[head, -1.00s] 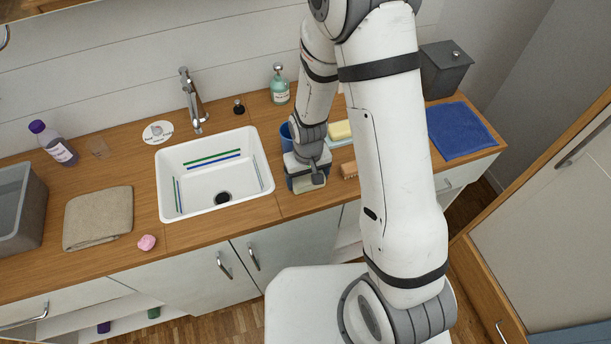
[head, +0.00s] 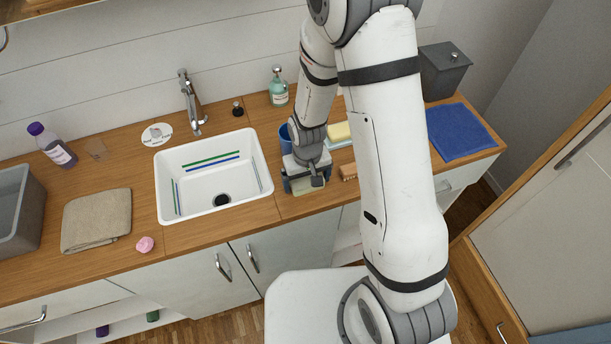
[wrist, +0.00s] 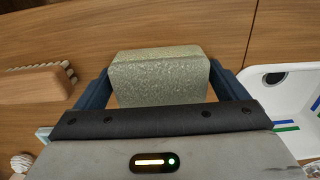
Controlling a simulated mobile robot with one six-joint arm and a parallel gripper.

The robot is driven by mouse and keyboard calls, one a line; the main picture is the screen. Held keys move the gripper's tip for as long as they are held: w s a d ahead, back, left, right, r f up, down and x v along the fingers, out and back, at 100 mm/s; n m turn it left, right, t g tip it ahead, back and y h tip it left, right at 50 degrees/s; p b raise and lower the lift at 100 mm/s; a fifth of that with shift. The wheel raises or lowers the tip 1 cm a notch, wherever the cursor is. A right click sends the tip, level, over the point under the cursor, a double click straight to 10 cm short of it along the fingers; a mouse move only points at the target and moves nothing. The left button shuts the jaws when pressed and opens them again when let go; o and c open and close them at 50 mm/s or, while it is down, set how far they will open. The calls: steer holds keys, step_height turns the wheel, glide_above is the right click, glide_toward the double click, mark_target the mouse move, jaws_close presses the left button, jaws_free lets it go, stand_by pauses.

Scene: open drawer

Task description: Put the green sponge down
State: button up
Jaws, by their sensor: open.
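The green sponge (wrist: 160,76) is a pale, speckled green block. In the wrist view it lies between the two blue fingers of my gripper (wrist: 165,88), which are open on either side of it. In the head view my gripper (head: 304,186) points down at the counter's front part, right of the sink, with the sponge (head: 308,187) partly showing under it. The sponge appears to rest on the wooden counter (wrist: 85,30). Its underside is hidden.
The white sink (head: 215,178) is to the left. A wooden brush (head: 348,171) lies close on the right. Behind are a blue cup (head: 285,138) and a yellow sponge (head: 339,131). A blue cloth (head: 460,132) lies further right.

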mark_target(307, 179)
steer(key=shift+s+r+p, duration=0.1)
steer(key=shift+s+p, duration=0.1)
steer(key=shift+p, duration=0.1)
step_height(307, 179, up, 12)
steer(key=b, duration=0.2)
steer(key=s+d+r+m+t, duration=0.3)
steer(key=s+d+r, duration=0.8)
steer(key=r, duration=0.5)
steer(key=shift+s+d, duration=0.4)
steer(key=shift+s, duration=0.25)
steer(key=shift+c, duration=0.2)
